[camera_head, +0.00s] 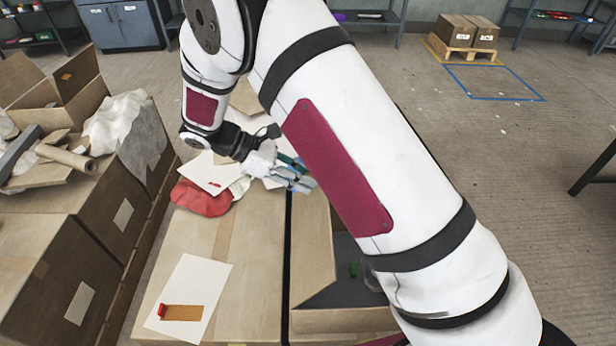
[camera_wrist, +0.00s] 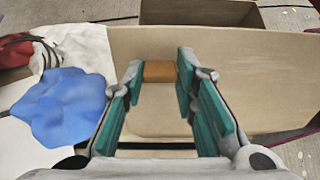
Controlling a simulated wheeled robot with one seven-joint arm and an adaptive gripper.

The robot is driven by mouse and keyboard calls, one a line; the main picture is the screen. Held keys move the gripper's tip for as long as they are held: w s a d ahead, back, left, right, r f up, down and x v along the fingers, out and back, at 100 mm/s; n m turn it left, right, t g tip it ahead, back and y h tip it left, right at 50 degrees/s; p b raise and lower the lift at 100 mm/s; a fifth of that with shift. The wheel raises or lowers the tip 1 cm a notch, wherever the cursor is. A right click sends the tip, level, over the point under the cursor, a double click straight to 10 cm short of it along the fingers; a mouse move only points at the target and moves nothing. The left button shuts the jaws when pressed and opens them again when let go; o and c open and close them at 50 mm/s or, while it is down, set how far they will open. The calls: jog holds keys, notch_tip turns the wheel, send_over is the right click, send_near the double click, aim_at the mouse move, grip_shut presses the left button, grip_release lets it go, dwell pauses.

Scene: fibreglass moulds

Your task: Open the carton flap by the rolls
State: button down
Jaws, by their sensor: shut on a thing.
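In the wrist view, my gripper (camera_wrist: 160,75) has its teal-padded fingers on either side of an orange-brown tab (camera_wrist: 160,71). The tab lies on a tan carton flap (camera_wrist: 235,65) that spans the picture, and the fingers are closed on it. In the head view my gripper (camera_head: 292,172) is low over the far end of the cartons, partly hidden by my arm. What it grips cannot be made out there. A cardboard roll (camera_head: 68,158) lies on the left carton pile. An open carton (camera_head: 335,320) with a dark inside shows beside my arm.
A red cloth (camera_head: 200,199) and white sheets (camera_head: 212,172) lie left of my gripper. A blue crumpled cloth (camera_wrist: 62,105) is close to the left finger. A sheet with a brown strip (camera_head: 195,290) lies on the near closed carton (camera_head: 245,285). Open floor lies to the right.

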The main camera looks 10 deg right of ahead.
jog(key=shift+a+f, duration=0.15)
jog(key=shift+a, duration=0.25)
jog(key=c, duration=1.3)
grip_release()
jog(key=v, duration=1.2)
jog(key=shift+w+d, duration=0.1)
